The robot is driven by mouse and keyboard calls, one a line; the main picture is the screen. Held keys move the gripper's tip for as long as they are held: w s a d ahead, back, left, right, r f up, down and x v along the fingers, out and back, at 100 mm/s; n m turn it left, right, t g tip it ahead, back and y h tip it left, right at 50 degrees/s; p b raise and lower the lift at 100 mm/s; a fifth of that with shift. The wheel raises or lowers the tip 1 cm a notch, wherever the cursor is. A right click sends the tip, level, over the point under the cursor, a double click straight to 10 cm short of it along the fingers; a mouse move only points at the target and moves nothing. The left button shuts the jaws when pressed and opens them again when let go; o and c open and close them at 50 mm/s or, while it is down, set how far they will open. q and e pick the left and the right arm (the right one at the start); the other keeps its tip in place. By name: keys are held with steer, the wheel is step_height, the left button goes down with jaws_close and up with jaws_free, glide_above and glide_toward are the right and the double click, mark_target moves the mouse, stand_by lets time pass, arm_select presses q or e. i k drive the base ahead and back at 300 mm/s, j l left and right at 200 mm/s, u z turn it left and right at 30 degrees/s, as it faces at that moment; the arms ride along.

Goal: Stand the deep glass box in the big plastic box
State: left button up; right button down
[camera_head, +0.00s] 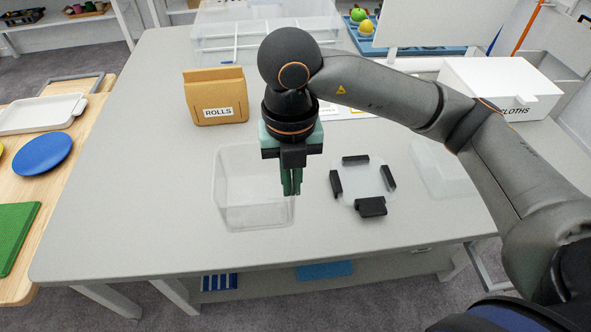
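A clear open-topped box (240,206), which looks like the deep glass box, stands on the grey table. My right gripper (291,192) points down at its right wall, with its green fingers close together. I cannot tell whether they grip the wall or only stand beside it. A larger clear box with dividers (228,52), which looks like the big plastic box, stands at the back of the table. My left gripper is not in view.
A clear lid with black clips (362,184) lies right of the gripper. Another clear container (440,168) is partly behind my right arm. A brown ROLLS bag (214,96) and white CLOTHS box (500,85) stand farther back. The table's left side (120,190) is free.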

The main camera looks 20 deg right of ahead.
mark_target(449, 170)
steer(key=l+z, duration=0.3)
steer(key=l, duration=0.4)
steer(key=l+z, duration=0.3)
steer(key=l, duration=0.45)
